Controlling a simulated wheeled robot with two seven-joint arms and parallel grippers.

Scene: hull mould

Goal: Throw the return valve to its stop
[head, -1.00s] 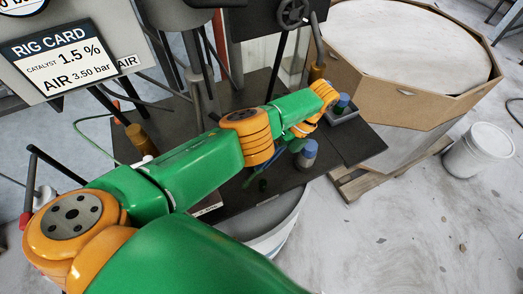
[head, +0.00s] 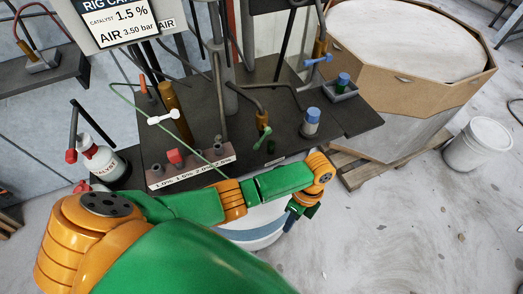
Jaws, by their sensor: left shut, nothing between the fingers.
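Three small lever handles show on the dark bench: a white one (head: 163,118) on a brass fitting at left, a green one (head: 262,138) at the front middle, and a blue one (head: 318,60) on a brass fitting at the back right. I cannot read which is the return valve. My left gripper (head: 289,224) is shut and empty, pointing down in front of the bench over a pale bucket (head: 255,240). It is apart from all three levers. My right gripper is not in view.
The bench (head: 345,118) carries a labelled strip (head: 190,168) with a red block (head: 174,157), a blue-topped bottle (head: 311,122) and a small tray (head: 341,92). A catalyst bottle (head: 101,160) stands left. A large octagonal box (head: 400,85) stands behind right.

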